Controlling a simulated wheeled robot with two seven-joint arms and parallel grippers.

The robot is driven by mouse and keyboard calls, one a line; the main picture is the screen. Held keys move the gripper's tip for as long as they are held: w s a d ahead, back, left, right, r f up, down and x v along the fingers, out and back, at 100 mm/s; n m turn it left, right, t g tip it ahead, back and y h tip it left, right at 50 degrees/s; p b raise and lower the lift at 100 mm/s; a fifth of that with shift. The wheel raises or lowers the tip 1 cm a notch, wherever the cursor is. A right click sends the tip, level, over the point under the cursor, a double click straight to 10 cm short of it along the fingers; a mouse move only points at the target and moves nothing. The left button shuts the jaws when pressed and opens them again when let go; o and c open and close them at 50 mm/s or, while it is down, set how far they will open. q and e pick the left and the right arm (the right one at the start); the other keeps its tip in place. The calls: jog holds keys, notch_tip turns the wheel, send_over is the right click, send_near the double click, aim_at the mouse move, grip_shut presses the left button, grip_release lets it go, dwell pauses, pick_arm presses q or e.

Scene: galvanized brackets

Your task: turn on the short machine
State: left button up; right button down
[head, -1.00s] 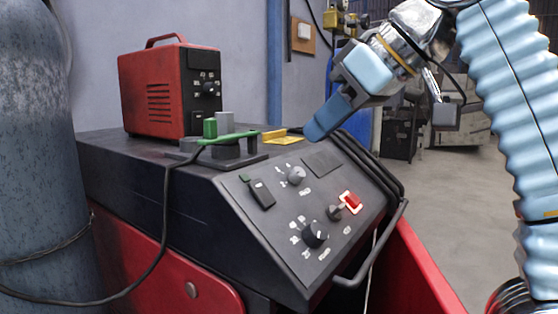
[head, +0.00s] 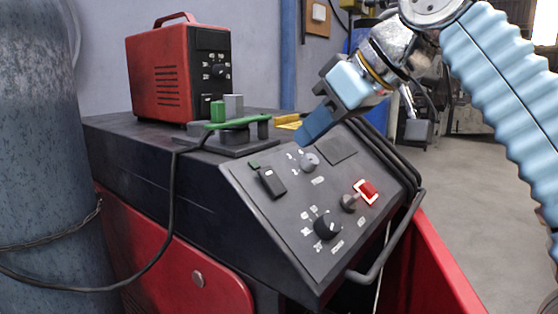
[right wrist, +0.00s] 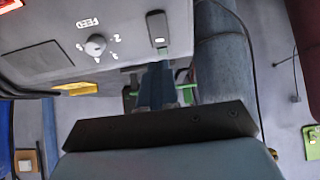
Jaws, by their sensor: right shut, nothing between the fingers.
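The dark grey machine (head: 235,195) is low and has a sloped control panel. The panel carries a black rocker switch (head: 271,181) at its upper left, a small grey knob (head: 309,161), a larger black knob (head: 327,226), a metal toggle (head: 349,203) and a red switch (head: 367,190) in a white frame. My right gripper (head: 308,133) is shut and empty, just above the panel's upper edge by the grey knob. In the right wrist view its fingers (right wrist: 156,86) point toward the panel, close below the rocker switch (right wrist: 157,30). My left gripper is not in view.
A red box-shaped unit (head: 180,75) with its own knob stands on the machine's top, beside a green clamp (head: 236,122) with a cable. A blue-grey cylinder (head: 38,170) stands at left. A dark bent handle (head: 390,245) borders the panel's right side. Floor at right is open.

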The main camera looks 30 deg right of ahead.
aim_at(268, 171)
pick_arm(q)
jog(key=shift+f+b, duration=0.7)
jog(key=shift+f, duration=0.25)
pick_arm(e)
jog(key=x, duration=0.8)
jog(key=shift+w+f, duration=0.1)
jog(key=shift+w, duration=0.05)
